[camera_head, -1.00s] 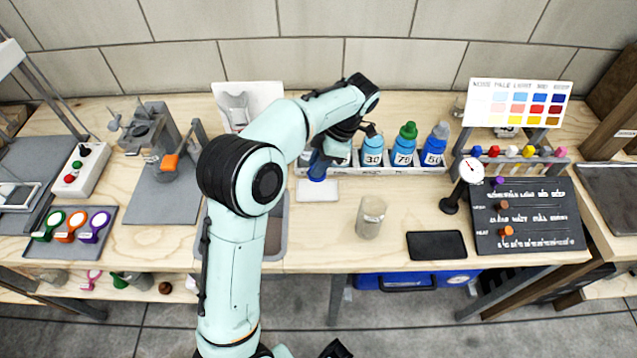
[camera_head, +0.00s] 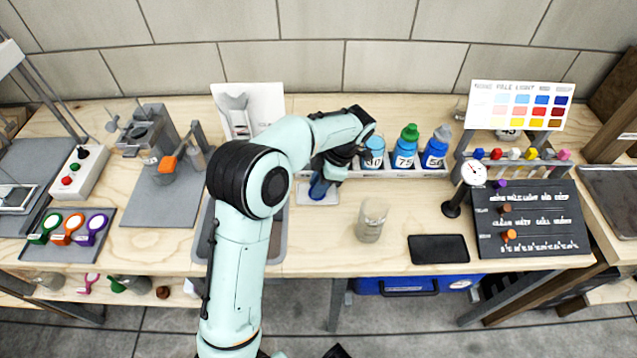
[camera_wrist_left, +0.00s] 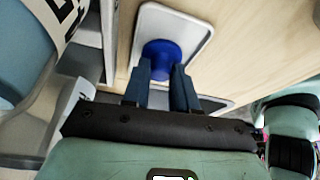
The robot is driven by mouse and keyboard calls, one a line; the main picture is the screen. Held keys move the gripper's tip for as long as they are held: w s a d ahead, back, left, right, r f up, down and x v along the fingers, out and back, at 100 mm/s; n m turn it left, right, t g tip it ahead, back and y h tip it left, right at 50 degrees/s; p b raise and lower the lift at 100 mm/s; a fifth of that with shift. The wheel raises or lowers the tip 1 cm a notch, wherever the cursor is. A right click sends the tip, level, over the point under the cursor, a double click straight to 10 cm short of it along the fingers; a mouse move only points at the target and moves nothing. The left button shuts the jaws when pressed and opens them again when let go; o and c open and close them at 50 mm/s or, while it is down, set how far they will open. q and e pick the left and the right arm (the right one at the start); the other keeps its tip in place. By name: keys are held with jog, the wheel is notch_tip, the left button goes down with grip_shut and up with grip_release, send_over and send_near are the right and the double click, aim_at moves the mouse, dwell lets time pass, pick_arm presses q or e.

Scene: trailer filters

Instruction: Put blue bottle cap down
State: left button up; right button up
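The blue bottle cap (camera_wrist_left: 162,55) is at the fingertips of my left gripper (camera_wrist_left: 162,72) in the left wrist view, and the fingers meet its near side. In the head view my left gripper (camera_head: 318,186) points down over a small white tray (camera_head: 331,199), with the blue cap low between its fingers. The tray also shows in the left wrist view (camera_wrist_left: 190,28) under the cap. I cannot tell whether the cap touches the tray. A light blue bottle marked 30 (camera_head: 373,158) stands beside the gripper. A dark part at the bottom edge may be my right gripper.
A black flat pad (camera_head: 438,248) lies farther right. Bare wood lies between the cup and the tray.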

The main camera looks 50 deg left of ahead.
pick_arm(q)
jog(key=shift+o, duration=1.2)
jog(key=shift+r, duration=0.2)
jog(key=p+v, duration=0.2)
jog(key=v, duration=1)
jog(key=shift+p, duration=0.35)
jog(key=shift+s, duration=0.1)
